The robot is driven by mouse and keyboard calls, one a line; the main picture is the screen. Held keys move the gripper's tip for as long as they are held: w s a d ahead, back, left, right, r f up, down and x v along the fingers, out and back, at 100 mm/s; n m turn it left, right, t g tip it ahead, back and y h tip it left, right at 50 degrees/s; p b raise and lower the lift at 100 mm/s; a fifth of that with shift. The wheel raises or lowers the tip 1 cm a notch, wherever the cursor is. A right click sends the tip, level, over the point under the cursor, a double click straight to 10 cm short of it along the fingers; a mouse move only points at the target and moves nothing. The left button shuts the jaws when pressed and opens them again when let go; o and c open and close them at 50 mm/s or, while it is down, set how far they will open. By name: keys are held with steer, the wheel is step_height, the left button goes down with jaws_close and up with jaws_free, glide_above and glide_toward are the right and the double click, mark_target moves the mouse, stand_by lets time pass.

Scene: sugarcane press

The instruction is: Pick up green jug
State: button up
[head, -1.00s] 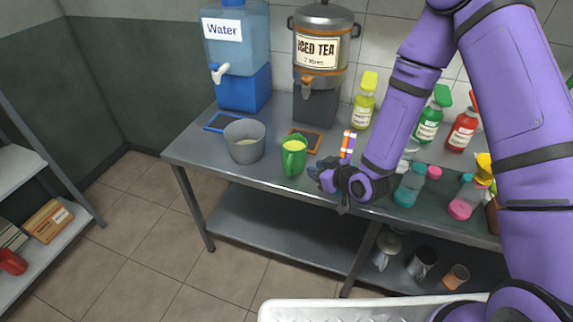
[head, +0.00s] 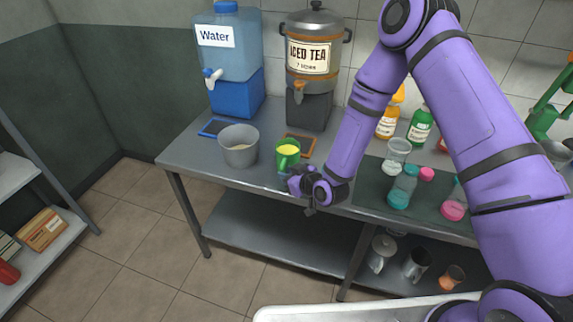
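The green jug (head: 282,161) stands upright on the metal table, with a yellowish content or inside at its top. Its handle faces the front left. My gripper (head: 293,187) is at the table's front edge, just in front and to the right of the jug. It looks close to the jug's lower right side, but I cannot tell whether it touches. The fingers are small and dark in this view, so their opening is unclear.
A grey pot (head: 239,147) stands left of the jug. A brown-framed mat (head: 301,146) lies behind the jug. Bottles and a glass (head: 397,157) stand to the right.

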mark_target(282, 165)
steer(key=shift+x, duration=1.25)
jaws_close()
steer(key=shift+r, duration=0.2)
steer(key=shift+r, duration=1.5)
steer(key=s+d+r, duration=0.1)
steer(key=s, duration=1.4)
steer(key=shift+s+d+r, duration=0.25)
steer(key=shift+s+d, duration=0.05)
steer(key=shift+d, duration=0.1)
